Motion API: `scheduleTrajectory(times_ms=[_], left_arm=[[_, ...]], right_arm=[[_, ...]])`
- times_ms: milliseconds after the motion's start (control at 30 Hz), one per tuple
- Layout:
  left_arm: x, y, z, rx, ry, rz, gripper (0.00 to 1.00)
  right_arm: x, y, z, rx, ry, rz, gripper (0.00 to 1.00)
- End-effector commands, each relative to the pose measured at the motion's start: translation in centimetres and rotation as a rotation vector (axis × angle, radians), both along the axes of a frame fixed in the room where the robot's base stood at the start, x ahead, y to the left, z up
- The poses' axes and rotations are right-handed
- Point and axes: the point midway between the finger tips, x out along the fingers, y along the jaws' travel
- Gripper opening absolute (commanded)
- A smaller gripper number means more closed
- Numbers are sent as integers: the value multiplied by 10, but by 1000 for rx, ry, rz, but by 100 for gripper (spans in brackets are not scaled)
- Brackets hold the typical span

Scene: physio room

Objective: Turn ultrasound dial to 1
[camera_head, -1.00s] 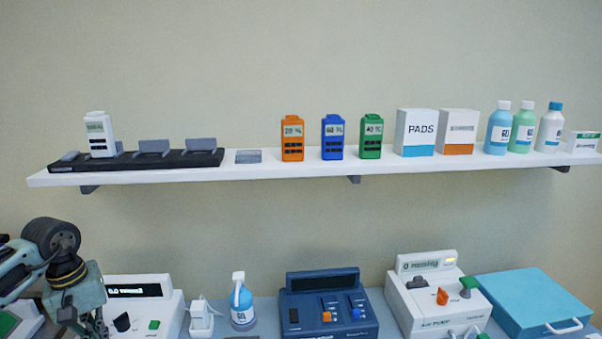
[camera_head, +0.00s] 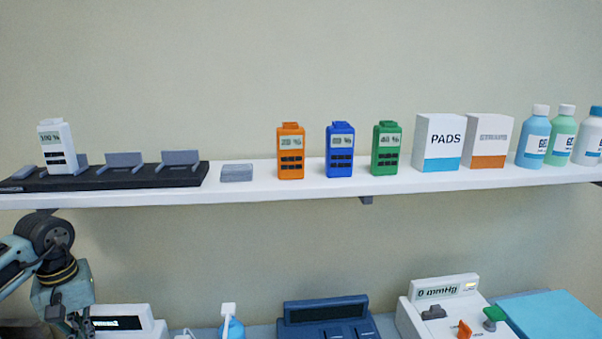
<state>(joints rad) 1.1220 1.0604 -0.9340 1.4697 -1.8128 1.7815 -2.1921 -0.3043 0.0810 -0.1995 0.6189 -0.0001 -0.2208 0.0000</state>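A white device (camera_head: 124,322) with a dark display stands on the counter at the lower left. It is probably the ultrasound unit, but its label is unreadable, and its front and any dial are cut off by the bottom edge. My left gripper (camera_head: 72,328) hangs from the left in front of this device's left end. Its fingertips run to the bottom edge, so I cannot tell whether it is open or shut. My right gripper is not in view.
The white shelf (camera_head: 255,193) above holds a black charging dock (camera_head: 105,178), coloured battery packs, boxes and bottles.

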Motion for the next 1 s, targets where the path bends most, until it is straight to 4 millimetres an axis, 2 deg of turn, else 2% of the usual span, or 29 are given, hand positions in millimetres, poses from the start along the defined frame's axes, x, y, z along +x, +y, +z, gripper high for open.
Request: scheduleTrajectory(times_ms=[167, 433, 600, 1000], left_arm=[[0, 0, -25, 1, 1, 0, 0], [0, 0, -56, 0, 0, 0, 0], [0, 0, -63, 0, 2, -1, 0], [-2, -2, -67, -3, 13, -5, 0]], right_arm=[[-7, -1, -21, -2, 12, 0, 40], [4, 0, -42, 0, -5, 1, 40], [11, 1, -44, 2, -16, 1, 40], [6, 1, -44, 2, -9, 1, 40]])
